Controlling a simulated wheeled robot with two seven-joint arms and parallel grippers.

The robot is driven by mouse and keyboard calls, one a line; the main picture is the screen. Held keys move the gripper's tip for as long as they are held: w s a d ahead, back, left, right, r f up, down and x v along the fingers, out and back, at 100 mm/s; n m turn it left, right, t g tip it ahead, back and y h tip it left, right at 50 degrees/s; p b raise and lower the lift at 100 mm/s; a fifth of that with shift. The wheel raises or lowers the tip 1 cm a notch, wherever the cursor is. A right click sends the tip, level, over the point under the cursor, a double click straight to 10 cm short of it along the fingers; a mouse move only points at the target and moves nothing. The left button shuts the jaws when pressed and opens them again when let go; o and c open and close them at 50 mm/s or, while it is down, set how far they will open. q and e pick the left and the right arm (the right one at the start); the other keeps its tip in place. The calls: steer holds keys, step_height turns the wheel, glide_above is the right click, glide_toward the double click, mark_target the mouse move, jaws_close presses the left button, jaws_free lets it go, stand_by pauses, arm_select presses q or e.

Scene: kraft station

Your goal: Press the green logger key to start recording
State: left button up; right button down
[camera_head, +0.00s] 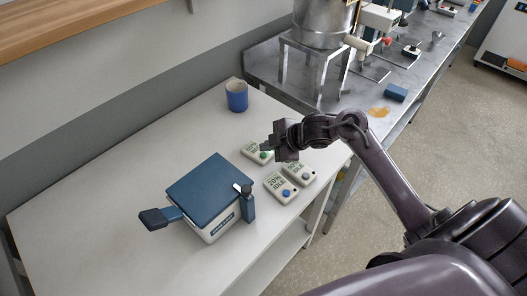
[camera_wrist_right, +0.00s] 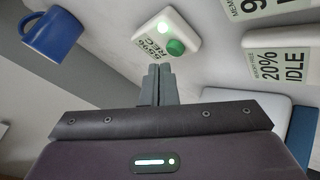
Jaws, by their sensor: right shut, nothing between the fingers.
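The logger with the green key (camera_head: 264,155) is a small white box (camera_head: 249,148) on the white table, partly behind my right gripper. In the right wrist view the box (camera_wrist_right: 186,25) has a round green key (camera_wrist_right: 176,47), a lit green light and a display that reads REC. My right gripper (camera_head: 267,145) is shut and empty above the box. Its fingertips (camera_wrist_right: 157,70) point at the box near the key and appear apart from it. My left gripper is not in view.
Two white loggers with blue keys (camera_head: 280,187) (camera_head: 300,174) stand close by; the front one reads IDLE. A blue-lidded device (camera_head: 212,185) with a dark handle stands to the left. A blue mug (camera_head: 237,96) is behind. The table's left part is clear.

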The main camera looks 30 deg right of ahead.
mark_target(267, 158)
step_height(267, 158, up, 5)
steer(key=p, duration=0.5)
stand_by(0.5)
steer(key=shift+f, duration=0.1)
stand_by(0.4)
